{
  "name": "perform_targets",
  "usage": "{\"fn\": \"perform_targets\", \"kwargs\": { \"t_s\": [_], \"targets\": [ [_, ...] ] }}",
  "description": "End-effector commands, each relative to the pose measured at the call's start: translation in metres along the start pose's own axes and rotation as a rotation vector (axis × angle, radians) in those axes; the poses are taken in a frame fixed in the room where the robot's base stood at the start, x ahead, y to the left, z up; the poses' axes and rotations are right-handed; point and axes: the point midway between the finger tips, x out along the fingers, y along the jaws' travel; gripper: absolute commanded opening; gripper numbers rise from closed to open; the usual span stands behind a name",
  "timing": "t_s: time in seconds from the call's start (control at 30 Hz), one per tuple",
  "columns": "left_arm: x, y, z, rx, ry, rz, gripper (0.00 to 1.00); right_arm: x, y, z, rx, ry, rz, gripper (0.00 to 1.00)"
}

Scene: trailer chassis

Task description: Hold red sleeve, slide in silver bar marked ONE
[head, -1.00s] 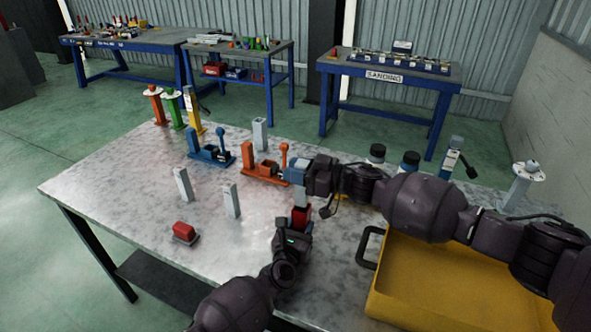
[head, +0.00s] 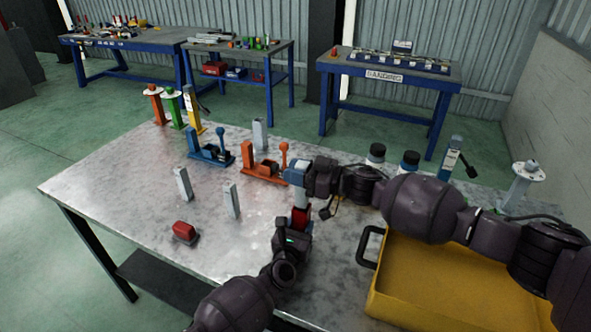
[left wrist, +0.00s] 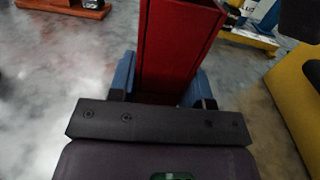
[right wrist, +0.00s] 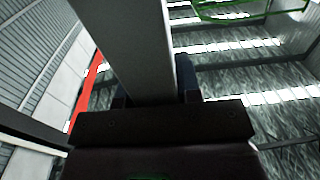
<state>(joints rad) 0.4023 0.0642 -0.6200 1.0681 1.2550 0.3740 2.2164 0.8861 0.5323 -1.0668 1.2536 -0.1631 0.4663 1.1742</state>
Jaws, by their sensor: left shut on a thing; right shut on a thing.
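My left gripper (head: 297,232) is shut on the red sleeve (head: 300,217) and holds it upright above the table's front part. The red sleeve (left wrist: 172,50) also stands between the blue fingers in the left wrist view. My right gripper (head: 297,176) is shut on a silver bar (head: 301,197), which points down at the sleeve's top. The bar (right wrist: 125,45) fills the middle of the right wrist view as a plain grey face. No marking is readable on it. I cannot tell whether the bar's lower end is inside the sleeve or just above it.
Silver bars stand on the table at left (head: 182,184), centre (head: 231,201) and back (head: 260,134). A red-topped block (head: 184,231) sits front left. A yellow tray (head: 450,295) fills the front right.

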Motion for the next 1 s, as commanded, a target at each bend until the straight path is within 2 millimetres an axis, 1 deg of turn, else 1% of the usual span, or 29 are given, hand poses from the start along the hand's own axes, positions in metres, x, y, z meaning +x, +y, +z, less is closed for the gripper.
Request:
{"fn": "perform_targets", "kwargs": {
  "t_s": [1.0],
  "targets": [
    [0.000,0.000,0.000,0.000,0.001,0.000,0.14,0.000,0.000,0.021,0.001,0.000,0.000,0.01]
  ]
}}
